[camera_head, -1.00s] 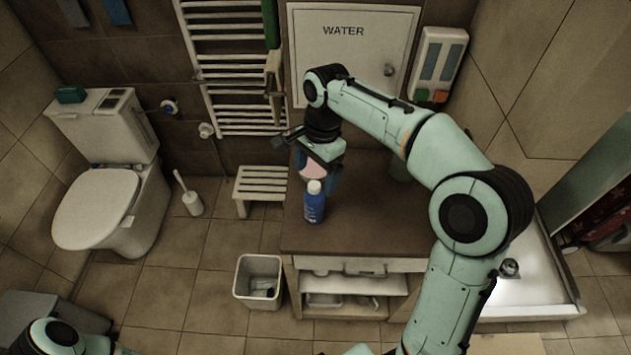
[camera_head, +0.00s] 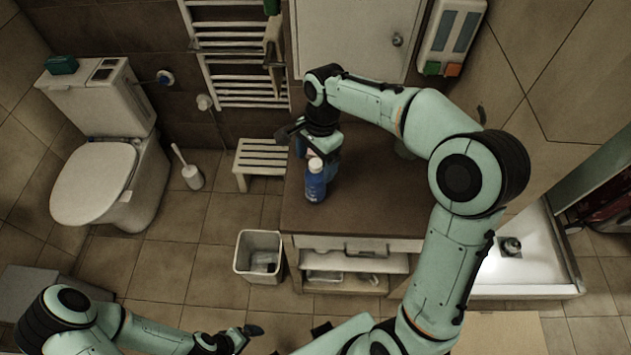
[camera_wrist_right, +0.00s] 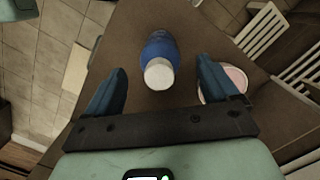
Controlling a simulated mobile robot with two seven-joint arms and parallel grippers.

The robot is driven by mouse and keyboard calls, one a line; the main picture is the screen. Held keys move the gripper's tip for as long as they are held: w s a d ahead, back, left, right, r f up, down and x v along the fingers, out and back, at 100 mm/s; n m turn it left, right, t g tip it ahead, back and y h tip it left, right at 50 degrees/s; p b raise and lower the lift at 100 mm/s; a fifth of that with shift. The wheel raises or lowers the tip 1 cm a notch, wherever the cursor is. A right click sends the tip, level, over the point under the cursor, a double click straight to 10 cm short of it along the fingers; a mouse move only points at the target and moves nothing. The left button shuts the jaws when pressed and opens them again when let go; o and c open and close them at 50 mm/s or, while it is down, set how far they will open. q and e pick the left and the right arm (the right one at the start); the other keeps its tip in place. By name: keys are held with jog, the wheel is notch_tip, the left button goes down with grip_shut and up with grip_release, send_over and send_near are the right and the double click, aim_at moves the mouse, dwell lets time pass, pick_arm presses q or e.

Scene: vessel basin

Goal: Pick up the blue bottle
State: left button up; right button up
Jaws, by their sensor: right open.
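The blue bottle (camera_head: 315,182) with a white cap stands upright on the brown top of the cabinet (camera_head: 390,205), near its left side. In the right wrist view the bottle (camera_wrist_right: 160,52) shows between and just beyond the two blue fingertips, its white cap toward the camera. My right gripper (camera_wrist_right: 158,80) is open, with a finger on each side of the bottle's line and no contact that I can see.
A pinkish round item (camera_wrist_right: 228,82) stands beside the right finger in the wrist view. A white slatted stool (camera_head: 262,160) and a waste bin (camera_head: 258,257) are left of the cabinet. A towel radiator (camera_head: 235,60) is behind. The cabinet top's front is clear.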

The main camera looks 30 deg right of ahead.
notch_tip(320, 180, down, 5)
jog(key=shift+s+a+r, duration=0.1)
jog(key=shift+a+r, duration=0.05)
pick_arm(q)
jog(key=shift+s+f, duration=0.1)
jog(key=shift+f, duration=0.05)
pick_arm(e)
jog(key=shift+c, duration=0.4)
jog(key=shift+r, duration=0.1)
jog(key=c, duration=1.5)
jog(key=shift+c, duration=0.2)
pick_arm(q)
jog(key=w+r+p, duration=0.3)
jog(key=w+r, duration=0.1)
jog(key=shift+w, duration=0.15)
pick_arm(e)
notch_tip(320, 180, up, 20)
send_over(315, 172)
jog(key=w, duration=0.1)
jog(key=shift+w+d, duration=0.2)
jog(key=shift+d, duration=0.15)
pick_arm(q)
jog(key=shift+r, duration=0.1)
